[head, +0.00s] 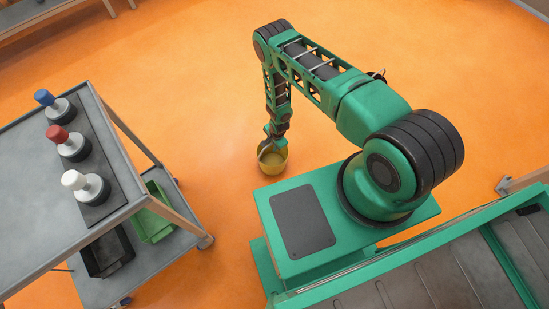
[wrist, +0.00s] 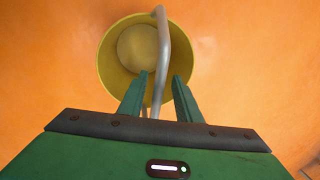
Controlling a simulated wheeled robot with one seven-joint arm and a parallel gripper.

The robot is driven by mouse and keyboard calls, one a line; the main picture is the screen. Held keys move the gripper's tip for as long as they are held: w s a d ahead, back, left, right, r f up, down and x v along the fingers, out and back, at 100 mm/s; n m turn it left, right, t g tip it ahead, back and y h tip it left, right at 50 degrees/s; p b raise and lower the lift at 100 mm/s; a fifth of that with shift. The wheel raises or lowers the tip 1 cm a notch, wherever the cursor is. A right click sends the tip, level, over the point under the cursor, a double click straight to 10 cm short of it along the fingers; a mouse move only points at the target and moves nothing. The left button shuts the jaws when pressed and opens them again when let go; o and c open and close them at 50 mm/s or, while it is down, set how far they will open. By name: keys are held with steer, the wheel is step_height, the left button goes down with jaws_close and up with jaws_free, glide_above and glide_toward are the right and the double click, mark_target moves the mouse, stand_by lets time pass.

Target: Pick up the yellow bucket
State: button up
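The yellow bucket (head: 277,167) is near the middle of the head view, upright at the end of my arm, over the orange floor. In the wrist view I look down into the bucket (wrist: 112,62), which seems empty. Its grey handle (wrist: 164,45) stands raised across the opening. My gripper (head: 268,137) is right above the bucket in the head view. In the wrist view my gripper (wrist: 161,76) has its two green fingers apart, one on each side of the handle, with gaps showing. Whether the bucket touches the floor is hard to tell.
A grey cart (head: 30,160) stands at left, with blue, red and white knobs on top and a green bin (head: 152,225) and a black bin (head: 108,252) on its lower shelf. A bench edge (head: 35,18) is at top left. The floor around the bucket is clear.

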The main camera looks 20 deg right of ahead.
jaws_close()
steer(key=shift+r, duration=0.1)
